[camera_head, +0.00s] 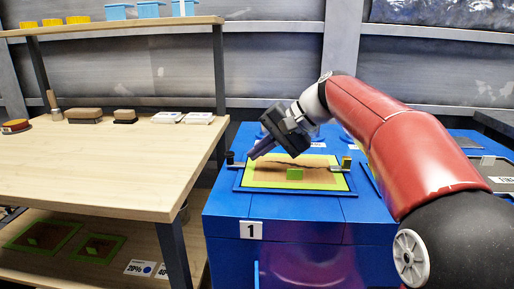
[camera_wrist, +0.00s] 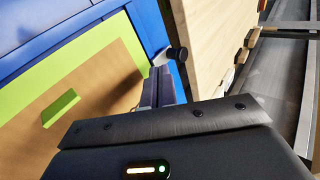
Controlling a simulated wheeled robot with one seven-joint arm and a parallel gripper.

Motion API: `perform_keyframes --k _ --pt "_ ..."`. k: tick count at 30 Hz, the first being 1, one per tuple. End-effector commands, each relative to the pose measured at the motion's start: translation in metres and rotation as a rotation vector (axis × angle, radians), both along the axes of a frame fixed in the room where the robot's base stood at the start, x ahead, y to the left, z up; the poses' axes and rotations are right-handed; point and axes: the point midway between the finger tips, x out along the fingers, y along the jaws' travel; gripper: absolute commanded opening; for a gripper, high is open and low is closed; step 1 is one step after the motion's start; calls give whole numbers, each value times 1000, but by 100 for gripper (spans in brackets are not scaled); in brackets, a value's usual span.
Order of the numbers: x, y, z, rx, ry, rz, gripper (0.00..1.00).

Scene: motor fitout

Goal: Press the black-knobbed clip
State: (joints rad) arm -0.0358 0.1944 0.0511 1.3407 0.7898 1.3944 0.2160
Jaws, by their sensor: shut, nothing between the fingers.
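The black-knobbed clip (camera_head: 230,158) sits at the left edge of the framed panel on the blue cabinet. In the wrist view its dark knob (camera_wrist: 177,54) stands just beyond my fingertips. My gripper (camera_head: 252,154) is shut and empty, angled down to the left, with its tips a little right of the knob. In the wrist view my fingers (camera_wrist: 161,82) point towards the clip; I cannot tell whether they touch it. The panel (camera_head: 265,180) has a lime-green border, a brown torn-looking middle and a green tab (camera_head: 295,174).
A wooden workbench (camera_head: 90,165) with brushes and blocks stands at the left, with a shelf above. The cabinet (camera_head: 300,235) bears a label "1". Another framed panel lies farther right.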

Motion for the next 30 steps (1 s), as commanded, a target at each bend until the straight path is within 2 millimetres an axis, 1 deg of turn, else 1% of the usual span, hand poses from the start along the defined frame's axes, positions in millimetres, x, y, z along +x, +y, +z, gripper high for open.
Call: perform_keyframes --k 12,15,21,30 --pt "-8 -53 50 -1 -3 -4 0" --pt "-10 -64 60 0 -2 -4 0" --pt "-13 -74 68 -1 -1 -3 0" --pt "-13 -74 68 -1 0 -2 0"
